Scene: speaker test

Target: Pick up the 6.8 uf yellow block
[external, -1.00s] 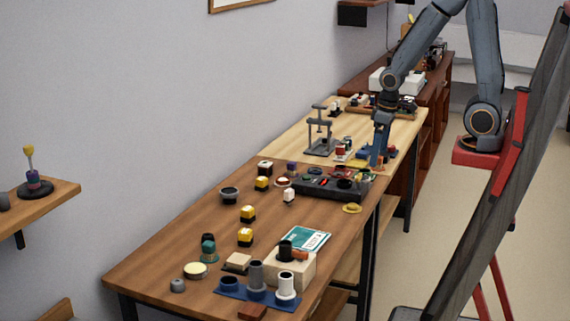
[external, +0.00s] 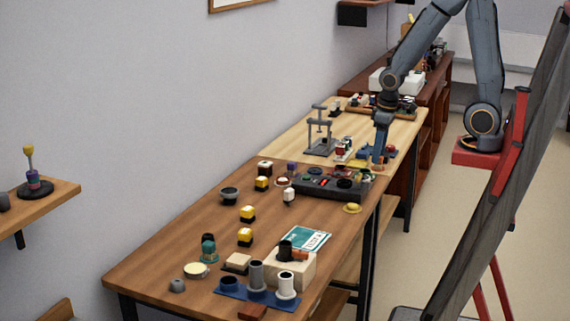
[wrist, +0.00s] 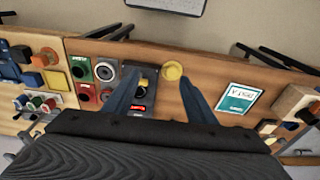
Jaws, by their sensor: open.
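Several yellow blocks with black bases stand on the brown table in the external view: a far one (external: 262,184), a middle one (external: 248,214) and a near one (external: 245,237). Their labels are too small to read, so I cannot tell which is 6.8 uf. My gripper (external: 377,162) is beyond them to the right, above the table by the dark control panel (external: 315,185). In the wrist view my gripper (wrist: 160,76) is open and empty, its fingers on either side of the view of the panel's edge and a round yellow piece (wrist: 172,71). No yellow block is clearly identifiable there.
A grey press stand (external: 319,135) is left of my gripper. A teal booklet (external: 307,239), a cream box (external: 291,270) and a blue base with cylinders (external: 232,294) occupy the near end. Bare wood lies left of the yellow blocks.

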